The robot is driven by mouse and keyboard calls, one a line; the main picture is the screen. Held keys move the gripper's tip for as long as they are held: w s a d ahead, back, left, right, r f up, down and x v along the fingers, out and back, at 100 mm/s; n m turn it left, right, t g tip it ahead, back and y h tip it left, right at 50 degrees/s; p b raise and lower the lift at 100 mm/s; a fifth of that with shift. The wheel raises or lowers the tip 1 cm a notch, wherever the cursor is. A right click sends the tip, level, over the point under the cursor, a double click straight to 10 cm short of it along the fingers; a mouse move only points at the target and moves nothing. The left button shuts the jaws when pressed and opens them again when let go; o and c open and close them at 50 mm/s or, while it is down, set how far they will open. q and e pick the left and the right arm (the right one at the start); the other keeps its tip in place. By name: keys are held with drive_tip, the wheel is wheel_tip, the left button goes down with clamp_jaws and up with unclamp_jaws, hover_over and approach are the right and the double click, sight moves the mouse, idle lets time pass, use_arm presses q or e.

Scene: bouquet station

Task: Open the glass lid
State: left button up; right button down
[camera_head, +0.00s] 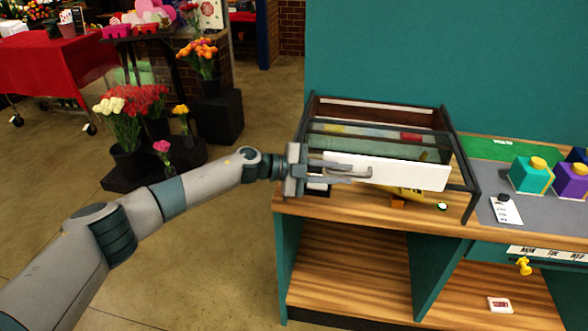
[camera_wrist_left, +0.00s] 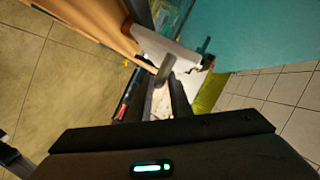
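The glass lid (camera_head: 375,144) is a dark-framed clear pane on a dark-framed case on the wooden counter, with a white panel (camera_head: 410,173) along its front. The lid looks down or nearly down. My left gripper (camera_head: 362,177) is at the front left of the case, fingers apart, overlapping the white panel's left end. In the left wrist view, the two dark fingers (camera_wrist_left: 165,92) have a gap between them. A grey rounded bar (camera_wrist_left: 166,68), perhaps a handle, shows at their tips; I cannot tell whether they touch it. My right gripper is out of view.
A yellow item (camera_head: 412,194) lies under the case's front. Teal and purple boxes (camera_head: 528,176) stand on a grey mat at the right. A teal wall (camera_head: 440,60) rises behind.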

use_arm(q)
drive_tip(key=b+v, duration=0.5)
drive_tip(key=v, duration=1.1)
drive_tip(key=shift+s+a, duration=0.1)
drive_tip(key=shift+s, duration=0.05)
